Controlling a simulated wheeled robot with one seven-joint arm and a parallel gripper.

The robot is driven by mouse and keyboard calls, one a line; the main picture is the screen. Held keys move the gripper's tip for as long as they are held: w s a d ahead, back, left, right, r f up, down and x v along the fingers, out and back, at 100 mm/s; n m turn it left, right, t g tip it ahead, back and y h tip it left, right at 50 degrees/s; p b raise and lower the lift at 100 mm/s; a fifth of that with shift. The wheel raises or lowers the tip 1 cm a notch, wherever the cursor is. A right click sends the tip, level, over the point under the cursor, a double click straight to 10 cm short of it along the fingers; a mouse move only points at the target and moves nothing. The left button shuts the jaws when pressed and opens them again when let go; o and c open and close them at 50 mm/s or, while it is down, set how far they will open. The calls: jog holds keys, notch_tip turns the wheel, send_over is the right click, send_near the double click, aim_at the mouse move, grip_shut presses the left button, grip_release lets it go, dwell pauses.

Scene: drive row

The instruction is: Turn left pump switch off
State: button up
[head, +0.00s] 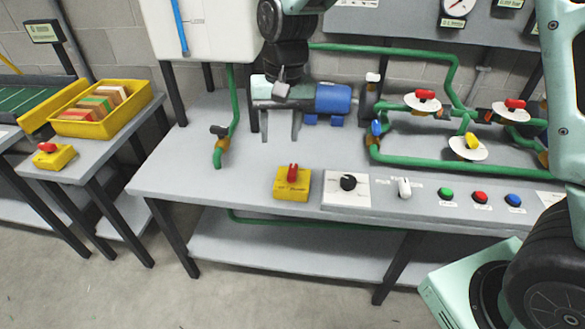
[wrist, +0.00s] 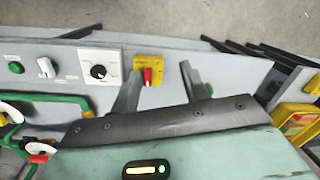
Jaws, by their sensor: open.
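A yellow switch box (head: 281,189) with a red rotary handle (head: 292,172) sits at the front of the grey bench, left of the black dial. The handle points roughly away from the bench's front edge; its label is too small to read. In the wrist view the yellow box (wrist: 138,64) and red handle (wrist: 147,77) show between the fingers. My gripper (head: 281,138) is open and empty, hanging over the bench behind the switch, apart from it. Its two grey fingers also show in the wrist view (wrist: 161,66).
A black dial on a white plate (head: 348,183), a white knob (head: 404,187) and coloured buttons line the bench front to the right. A blue pump (head: 332,99), green pipes and valves stand behind.

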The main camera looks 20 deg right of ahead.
jog(key=w+d+f+m+h, duration=0.1)
jog(key=w+d+f+m, duration=0.15)
jog(key=w, duration=0.25)
jog(key=w+d+f+m, duration=0.1)
jog(key=w+d+f, duration=0.1)
jog(key=w+d, duration=0.3)
jog(key=p, duration=0.2)
send_near(292, 170)
jog(key=shift+m, duration=0.25)
notch_tip(292, 170, down, 9)
jog(key=shift+f, duration=0.1)
jog(key=c, duration=1)
